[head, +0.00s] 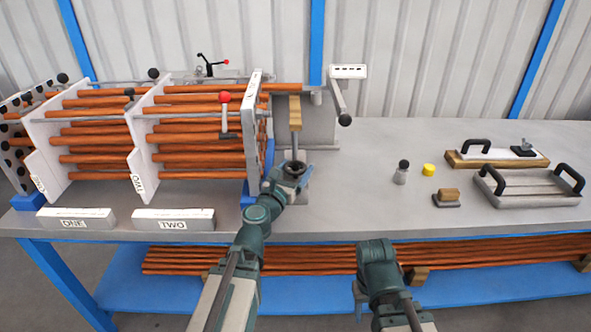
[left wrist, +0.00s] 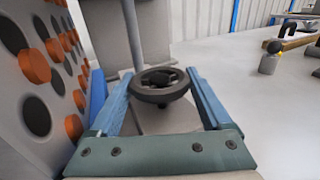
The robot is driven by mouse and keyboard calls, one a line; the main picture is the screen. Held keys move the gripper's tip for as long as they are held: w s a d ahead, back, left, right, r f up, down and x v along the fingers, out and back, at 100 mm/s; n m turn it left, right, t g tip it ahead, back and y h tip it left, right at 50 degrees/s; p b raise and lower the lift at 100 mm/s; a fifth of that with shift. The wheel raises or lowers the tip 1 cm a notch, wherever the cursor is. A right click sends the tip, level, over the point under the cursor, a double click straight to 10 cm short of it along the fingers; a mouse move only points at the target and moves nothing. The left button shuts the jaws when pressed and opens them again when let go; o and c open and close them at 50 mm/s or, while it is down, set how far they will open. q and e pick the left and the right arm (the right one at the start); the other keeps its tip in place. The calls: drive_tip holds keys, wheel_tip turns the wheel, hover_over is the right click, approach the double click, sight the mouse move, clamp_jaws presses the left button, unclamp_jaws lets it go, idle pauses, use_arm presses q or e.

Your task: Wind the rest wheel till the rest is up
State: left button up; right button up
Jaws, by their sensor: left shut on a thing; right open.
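The rest wheel (head: 294,168) is a dark handwheel on the bench, at the right end of the tube rack. In the left wrist view the wheel (left wrist: 160,92) sits between the two blue fingers of my left gripper (left wrist: 160,78), which is shut on its rim. My left gripper (head: 285,179) reaches it from the front in the head view. Behind the wheel stands an upright with a wooden strip (head: 295,113), which seems to be the rest; its height against the tubes is unclear. My right gripper (head: 361,293) is open and empty, low before the bench's front edge.
The rack's perforated end plate (left wrist: 50,70) with orange-brown tubes is close on the left. A crank handle (head: 342,102) hangs at the back. The bench (head: 350,208) between is clear.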

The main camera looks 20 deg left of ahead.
use_arm(q)
drive_tip(key=shift+a+m+g+h, duration=0.1)
drive_tip(key=shift+m+g+h, duration=0.2)
drive_tip(key=shift+m+h, duration=0.8)
drive_tip(key=shift+h, duration=0.5)
drive_tip(key=o, duration=1.2)
drive_tip(key=shift+y, duration=0.3)
